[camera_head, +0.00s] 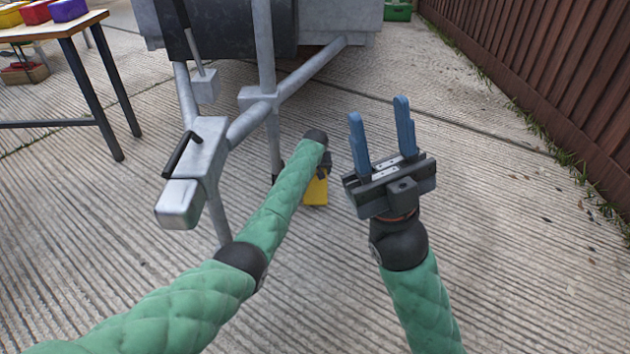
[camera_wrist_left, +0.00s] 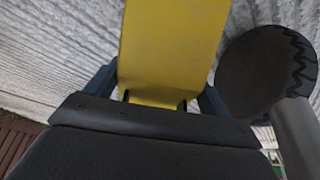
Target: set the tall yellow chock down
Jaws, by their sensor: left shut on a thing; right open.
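The tall yellow chock (camera_head: 316,190) shows below the end of my left arm in the head view, low over or on the ribbed concrete; I cannot tell whether it touches. In the left wrist view the chock (camera_wrist_left: 172,50) fills the upper middle, between the blue fingers of my left gripper (camera_wrist_left: 160,85). My left gripper is shut on it. In the head view that gripper is mostly hidden behind its own wrist. My right gripper (camera_head: 382,135) is open and empty, its two blue fingers pointing up and away over bare ground.
A grey metal trailer frame (camera_head: 258,98) with a coupling (camera_head: 195,165) stands left of the chock. A black round wheel (camera_wrist_left: 262,72) is close beside the chock in the left wrist view. A table (camera_head: 62,28) stands far left. A brown fence (camera_head: 560,80) runs along the right.

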